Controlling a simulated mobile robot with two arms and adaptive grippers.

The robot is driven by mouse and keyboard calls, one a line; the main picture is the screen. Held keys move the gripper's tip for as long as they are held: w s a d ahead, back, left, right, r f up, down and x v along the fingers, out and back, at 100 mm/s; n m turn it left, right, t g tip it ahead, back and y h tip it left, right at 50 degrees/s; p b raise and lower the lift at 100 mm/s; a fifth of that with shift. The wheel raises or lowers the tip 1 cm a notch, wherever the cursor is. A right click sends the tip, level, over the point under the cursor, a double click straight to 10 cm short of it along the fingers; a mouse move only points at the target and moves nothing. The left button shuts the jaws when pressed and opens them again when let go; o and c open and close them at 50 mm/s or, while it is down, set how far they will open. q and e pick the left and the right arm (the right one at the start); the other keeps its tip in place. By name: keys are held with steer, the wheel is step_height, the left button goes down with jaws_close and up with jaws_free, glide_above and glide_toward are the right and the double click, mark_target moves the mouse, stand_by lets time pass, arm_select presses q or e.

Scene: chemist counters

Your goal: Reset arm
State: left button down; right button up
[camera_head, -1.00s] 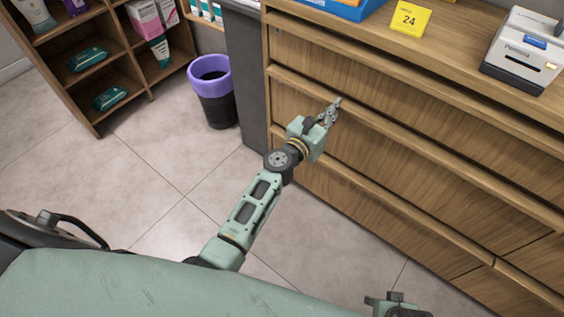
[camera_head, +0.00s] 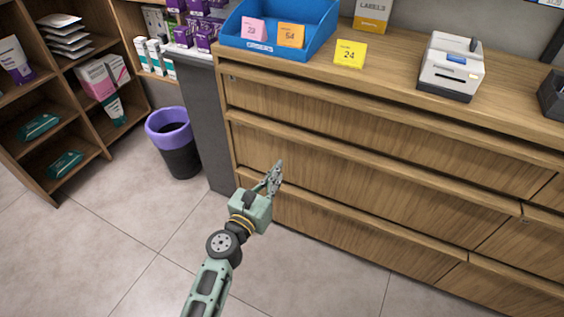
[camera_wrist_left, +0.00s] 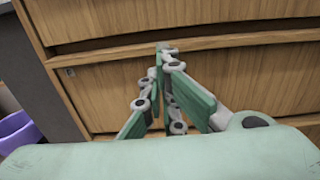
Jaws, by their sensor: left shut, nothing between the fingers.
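My left gripper (camera_head: 276,172) is in front of the wooden drawer cabinet (camera_head: 330,178), near its left end. Its fingers are shut and hold nothing. In the left wrist view the closed fingertips (camera_wrist_left: 163,48) point at the drawer fronts, close to a horizontal ledge between drawers. I cannot tell whether the tips touch the wood. The drawers look closed. My right gripper is not in view.
A dark bin with a purple rim (camera_head: 174,142) stands left of the cabinet. An open shelf unit (camera_head: 92,151) is at the far left. On the countertop are a blue tray (camera_head: 282,52), a yellow card (camera_head: 350,53) and a white device (camera_head: 451,68). The tiled floor (camera_head: 130,235) is clear.

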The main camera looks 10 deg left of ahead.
arm_select(q)
steer(key=shift+v, duration=0.8)
